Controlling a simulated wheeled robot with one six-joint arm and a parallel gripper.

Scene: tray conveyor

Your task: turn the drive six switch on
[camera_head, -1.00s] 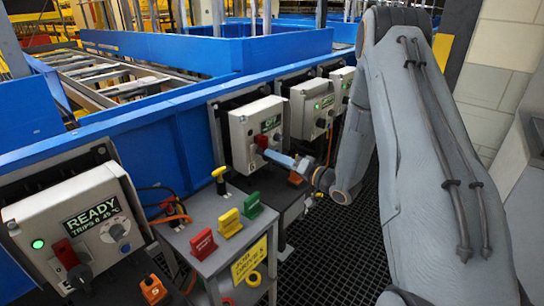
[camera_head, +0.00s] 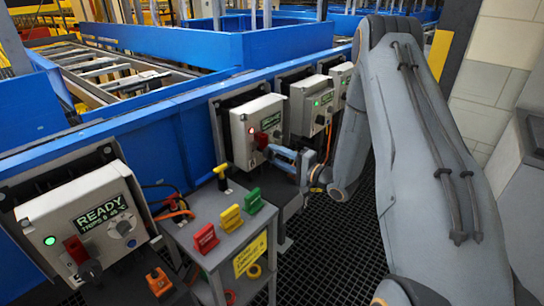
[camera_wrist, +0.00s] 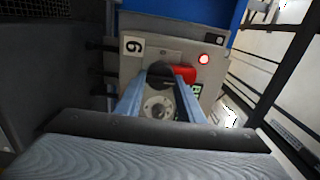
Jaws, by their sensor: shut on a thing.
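The drive six switch is a rotary switch with a black knob (camera_wrist: 160,70) and a red handle (camera_wrist: 184,73). It is on a grey box (camera_wrist: 130,68) whose plate reads as a 6 or a 9 in the wrist view. A red light (camera_wrist: 204,59) is lit on this box. In the head view the grey box (camera_head: 240,140) has a small green display, and the red handle (camera_head: 261,139) shows on its front. My gripper (camera_head: 272,151) is at the switch. In the wrist view, its two fingers (camera_wrist: 161,84) are closed around the knob, with a round dial between them.
A nearer grey box (camera_head: 75,215) reads READY with a green light. More boxes (camera_head: 312,105) stand beyond along the blue conveyor frame (camera_head: 180,120). A small stand (camera_head: 205,255) with red, yellow and green tags is below. Black floor grating (camera_head: 320,250) lies right of it.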

